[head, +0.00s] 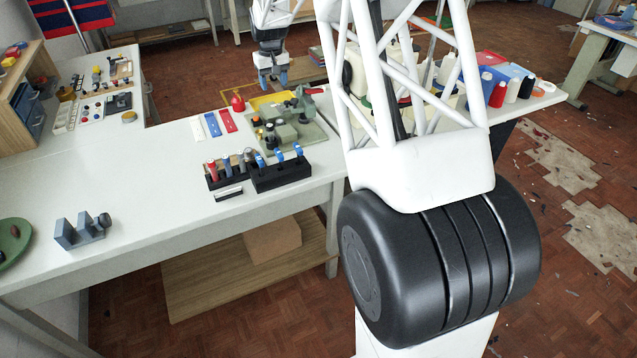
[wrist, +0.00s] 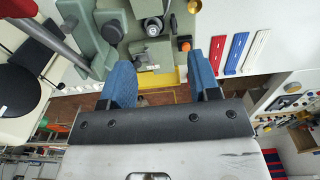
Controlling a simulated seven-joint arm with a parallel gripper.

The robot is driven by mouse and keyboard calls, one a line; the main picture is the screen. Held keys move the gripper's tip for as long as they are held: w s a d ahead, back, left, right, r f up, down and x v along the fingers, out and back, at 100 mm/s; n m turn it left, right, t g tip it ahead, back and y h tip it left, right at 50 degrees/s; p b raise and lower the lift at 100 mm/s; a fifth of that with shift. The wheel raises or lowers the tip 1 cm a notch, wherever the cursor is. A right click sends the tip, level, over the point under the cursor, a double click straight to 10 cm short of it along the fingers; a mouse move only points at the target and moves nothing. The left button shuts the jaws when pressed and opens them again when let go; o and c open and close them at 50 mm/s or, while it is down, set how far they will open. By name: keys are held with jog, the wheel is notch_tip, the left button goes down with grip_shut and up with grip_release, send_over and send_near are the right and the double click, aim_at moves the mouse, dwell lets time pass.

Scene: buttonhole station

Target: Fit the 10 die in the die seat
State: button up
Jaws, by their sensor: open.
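The green buttonhole machine (head: 306,134) stands on the bench, with an upright arm and an orange knob. It also fills the top of the wrist view (wrist: 110,22), where a round dark part with a pale centre (wrist: 153,26) shows; I cannot tell whether this is the die seat. A black rack (head: 281,178) holds several blue-topped pieces, and a second rack beside it holds red, brown and grey pieces (head: 212,168). No number is readable, so I cannot pick out the 10 die. My gripper (wrist: 160,82) is open and empty, with blue fingers; in the head view it hangs beyond the machine (head: 272,80).
White, blue and red strips (head: 213,125) lie left of the machine, near a red oil can (head: 238,103). A yellow tray (head: 270,101) is behind the machine. A grey fixture (head: 82,231) stands front left. Thread cones (head: 498,95) stand at right. The bench's middle is clear.

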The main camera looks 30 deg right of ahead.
jog(key=s+a+r, duration=0.3)
jog(key=s+r, duration=0.1)
jog(key=s, duration=0.5)
jog(key=s+a+r+t, duration=0.1)
jog(key=s+a+r, duration=0.1)
jog(key=s+r, duration=0.5)
jog(key=s+a+r, duration=0.2)
jog(key=s+a, duration=0.1)
jog(key=s, duration=0.8)
jog(key=s+a+f, duration=0.1)
jog(key=s+a, duration=0.1)
jog(key=s, duration=1.3)
jog(key=s+a+f+t, duration=0.1)
jog(key=s+f, duration=0.1)
jog(key=s, duration=1.3)
jog(key=shift+a, duration=0.4)
